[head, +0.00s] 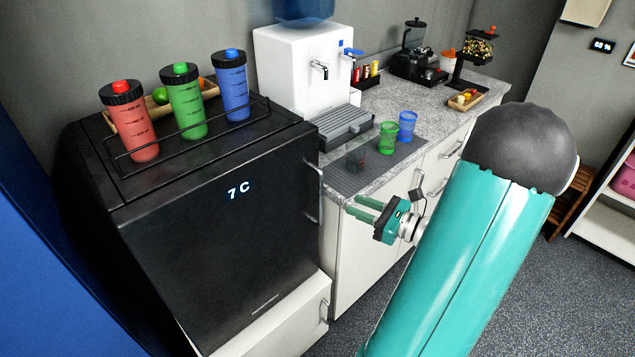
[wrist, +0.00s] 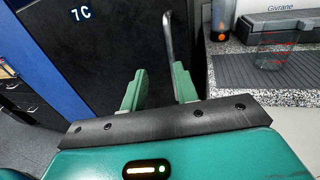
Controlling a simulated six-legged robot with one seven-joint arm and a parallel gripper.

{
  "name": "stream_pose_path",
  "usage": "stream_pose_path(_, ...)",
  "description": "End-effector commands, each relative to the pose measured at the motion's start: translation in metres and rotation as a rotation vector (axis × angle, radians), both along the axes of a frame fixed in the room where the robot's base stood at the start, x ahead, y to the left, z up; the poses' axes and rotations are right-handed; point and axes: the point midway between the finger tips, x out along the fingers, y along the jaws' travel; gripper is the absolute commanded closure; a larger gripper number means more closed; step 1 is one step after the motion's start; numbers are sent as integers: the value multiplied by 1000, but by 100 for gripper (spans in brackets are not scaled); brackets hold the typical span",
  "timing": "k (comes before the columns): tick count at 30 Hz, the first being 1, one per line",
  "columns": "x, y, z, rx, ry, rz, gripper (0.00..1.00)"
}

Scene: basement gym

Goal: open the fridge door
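The small black fridge (head: 215,235) shows "7 C" on its front, and its door is shut. Its vertical metal handle (head: 321,193) is on the door's right edge. My gripper (head: 352,205) is just right of the handle, with its green fingers pointing toward the fridge. In the wrist view the fridge door (wrist: 100,50) fills the left and middle. The handle (wrist: 168,38) shows ahead of my open gripper (wrist: 160,80), nearer the right finger's line. The fingers are apart with nothing between them, and I see no contact with the handle.
Red (head: 134,122), green (head: 186,103) and blue (head: 233,86) shaker bottles stand on the fridge top. A counter (head: 375,185) adjoins on the right, with a water dispenser (head: 290,70), cups and a grey mat. A white cabinet (head: 290,325) is under the fridge. Floor is clear at lower right.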

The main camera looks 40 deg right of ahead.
Motion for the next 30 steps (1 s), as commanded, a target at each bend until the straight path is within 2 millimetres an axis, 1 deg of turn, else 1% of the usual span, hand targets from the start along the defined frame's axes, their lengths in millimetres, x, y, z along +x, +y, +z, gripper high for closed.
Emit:
stream_pose_path(1, -5, -9, -2, 22, -12, -32, 70)
stream_pose_path(3, -6, -15, -3, 38, -21, -54, 70)
stream_pose_path(5, -2, -15, -3, 41, -23, -57, 70)
stream_pose_path(7, 6, -13, -3, 39, -23, -54, 70)
stream_pose_path(11, 28, -8, -3, 38, -22, -52, 70)
stream_pose_path(21, 96, 6, -3, 37, -22, -50, 70)
stream_pose_path(25, 116, 10, -3, 37, -21, -51, 70)
stream_pose_path(30, 130, 13, -3, 37, -20, -51, 70)
